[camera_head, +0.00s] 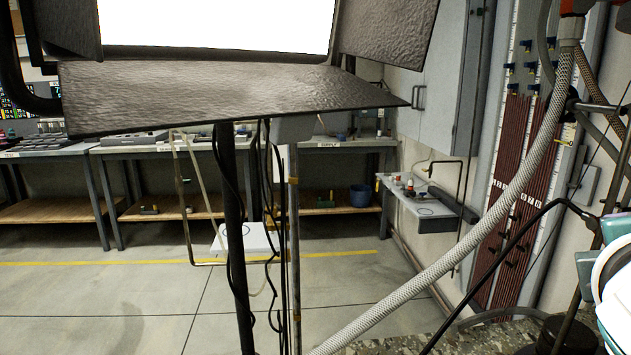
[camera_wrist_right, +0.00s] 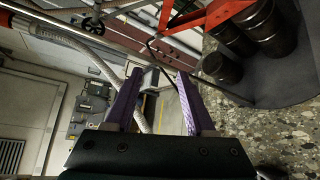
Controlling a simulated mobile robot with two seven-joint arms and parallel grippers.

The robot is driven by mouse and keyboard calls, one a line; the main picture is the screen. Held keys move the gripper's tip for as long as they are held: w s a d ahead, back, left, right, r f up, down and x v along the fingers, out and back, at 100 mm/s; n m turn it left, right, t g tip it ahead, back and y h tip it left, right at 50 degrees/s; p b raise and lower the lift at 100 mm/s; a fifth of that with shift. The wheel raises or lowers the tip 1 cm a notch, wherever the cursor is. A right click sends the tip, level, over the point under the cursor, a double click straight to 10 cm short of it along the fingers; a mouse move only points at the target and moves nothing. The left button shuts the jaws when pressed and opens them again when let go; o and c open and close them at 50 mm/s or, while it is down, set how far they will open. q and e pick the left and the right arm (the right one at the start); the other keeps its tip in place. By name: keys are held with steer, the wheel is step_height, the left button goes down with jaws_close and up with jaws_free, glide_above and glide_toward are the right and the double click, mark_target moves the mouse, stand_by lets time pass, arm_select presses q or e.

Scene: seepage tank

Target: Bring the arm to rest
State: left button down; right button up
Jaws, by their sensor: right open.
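My right gripper (camera_wrist_right: 159,76) shows in the right wrist view. Its two purple fingers stand apart with nothing between them. Beyond the fingertips are a pale hose, a thin dark rod and a strip of floor. No gripper shows in the head view. A teal and white part at its right edge looks like my own arm. My left gripper is in neither view.
A large lamp with dark flaps (camera_head: 240,85) fills the upper head view on a dark stand (camera_head: 231,230). A braided hose (camera_head: 480,230) crosses the right side before a tube board (camera_head: 505,190). Dark cylinders (camera_wrist_right: 262,35) and speckled gravel (camera_wrist_right: 280,140) lie right of the gripper.

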steer(key=s+a+f+m+g+y+p, duration=0.2)
steer(key=s+a+f+m+g+y, duration=0.3)
steer(key=s, duration=0.6)
steer(key=s+a+f+m+g+y+p, duration=0.25)
steer(key=s+a+m+y, duration=0.4)
steer(key=s, duration=0.45)
arm_select(q)
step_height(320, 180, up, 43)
steer(key=p, duration=3.7)
arm_select(e)
step_height(320, 180, up, 37)
steer(key=shift+w+a+h, duration=0.25)
steer(key=shift+a+h, duration=0.05)
steer(key=shift+h, duration=0.05)
steer(key=shift+t, duration=0.25)
